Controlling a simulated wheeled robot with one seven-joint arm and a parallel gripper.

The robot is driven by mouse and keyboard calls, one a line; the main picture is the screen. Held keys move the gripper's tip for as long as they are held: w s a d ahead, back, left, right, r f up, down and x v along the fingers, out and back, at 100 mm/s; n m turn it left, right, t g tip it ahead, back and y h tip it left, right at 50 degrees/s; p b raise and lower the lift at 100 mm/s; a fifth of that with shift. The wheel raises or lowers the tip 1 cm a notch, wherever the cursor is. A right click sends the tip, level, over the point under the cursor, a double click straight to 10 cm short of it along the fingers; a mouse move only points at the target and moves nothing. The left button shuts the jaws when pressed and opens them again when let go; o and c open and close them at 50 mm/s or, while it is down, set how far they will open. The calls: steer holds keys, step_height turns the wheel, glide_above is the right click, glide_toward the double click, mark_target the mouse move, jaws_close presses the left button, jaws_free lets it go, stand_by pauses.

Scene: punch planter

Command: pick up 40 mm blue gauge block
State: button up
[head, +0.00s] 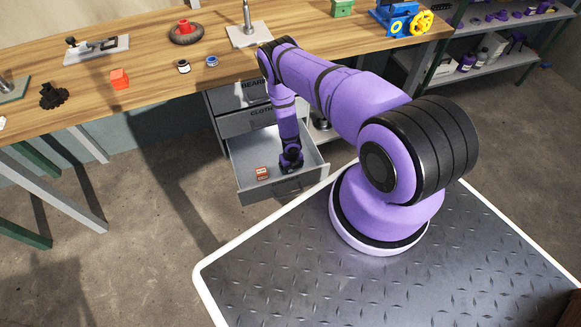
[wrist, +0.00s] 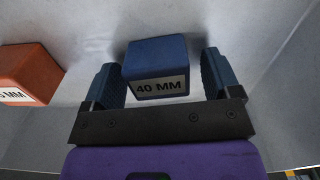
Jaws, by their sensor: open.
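The blue gauge block (wrist: 156,62) has a label reading "40 MM" and lies on the floor of an open drawer. My gripper (wrist: 160,82) is open, with one dark finger on each side of the block. A gap shows between each finger and the block in the wrist view. In the head view my gripper (head: 291,164) reaches down into the drawer (head: 245,152), and the blue block is hidden there by my arm.
An orange block (wrist: 28,72) with a partly cut-off label lies left of my gripper; it also shows in the head view (head: 262,173). The drawer's walls stand close around. The wooden workbench (head: 140,100) is above and behind the drawer.

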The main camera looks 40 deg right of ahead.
steer(key=c, duration=1.1)
steer(key=shift+r, duration=0.15)
